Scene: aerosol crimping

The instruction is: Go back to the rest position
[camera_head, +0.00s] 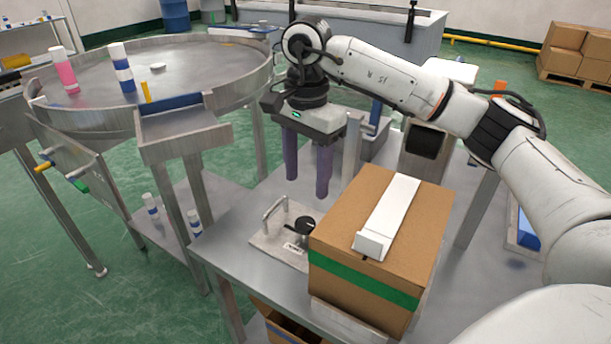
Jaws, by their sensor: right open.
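My right gripper (306,170) hangs from the white arm that comes in from the right. Its two purple fingers point down and stand apart, with nothing between them. It is above the metal bench (243,216), behind the cardboard box and near a metal plate (277,240) with a handle and a black knob. The fingertips seem to be above the bench surface, but the exact gap is hard to judge. My left gripper is not in view.
A cardboard box (338,266) with green tape and a white piece (389,215) on top stands close in front of my right gripper. A round metal table (200,65) with a pink can (66,72) and a white-and-blue can (121,70) is at left. Green floor is open at lower left.

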